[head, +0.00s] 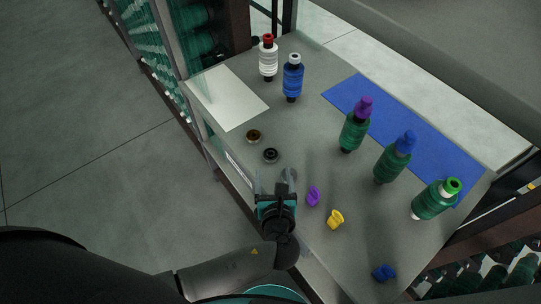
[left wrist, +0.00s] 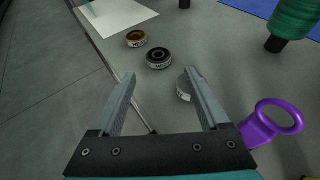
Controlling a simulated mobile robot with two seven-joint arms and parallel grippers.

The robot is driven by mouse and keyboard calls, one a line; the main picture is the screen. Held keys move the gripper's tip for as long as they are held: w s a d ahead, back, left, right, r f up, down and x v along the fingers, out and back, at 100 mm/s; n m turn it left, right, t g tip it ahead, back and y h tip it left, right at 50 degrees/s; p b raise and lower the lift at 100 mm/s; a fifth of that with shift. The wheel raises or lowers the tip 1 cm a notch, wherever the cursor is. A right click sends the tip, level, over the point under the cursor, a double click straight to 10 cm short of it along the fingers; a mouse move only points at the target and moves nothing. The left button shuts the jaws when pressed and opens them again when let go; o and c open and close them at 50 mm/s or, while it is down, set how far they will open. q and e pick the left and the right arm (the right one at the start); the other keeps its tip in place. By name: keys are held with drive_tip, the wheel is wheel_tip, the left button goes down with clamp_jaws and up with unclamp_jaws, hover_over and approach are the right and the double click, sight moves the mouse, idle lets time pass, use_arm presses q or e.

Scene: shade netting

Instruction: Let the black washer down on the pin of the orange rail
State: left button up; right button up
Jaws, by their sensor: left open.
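A black ring-shaped piece (head: 270,155), the only thing here like a black washer, lies flat on the grey table. In the left wrist view the black ring (left wrist: 158,58) has a pale printed band round its side. My left gripper (head: 275,177) is open and empty, at the table's near left edge just short of the ring. In the left wrist view the ring shows beyond and between the fingertips (left wrist: 161,74), apart from them. I make out no orange rail or pin in either view. My right gripper is not in view.
A brown-orange ring (head: 254,136) lies beyond the black one. A pale-banded round piece (left wrist: 184,90) is partly hidden by a finger. Purple (head: 313,196), yellow (head: 335,219) and blue (head: 384,273) clips lie right. Several spools stand farther back, near a blue mat (head: 335,96) and white sheet (head: 227,97).

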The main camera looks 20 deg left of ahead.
use_arm(q)
drive_tip(key=b+x, duration=0.1)
drive_tip(key=x, duration=0.5)
drive_tip(key=shift+w+a+f, duration=0.1)
drive_tip(key=shift+a+f, duration=0.05)
drive_tip(key=shift+a, duration=0.1)
clamp_jaws()
idle(0.4)
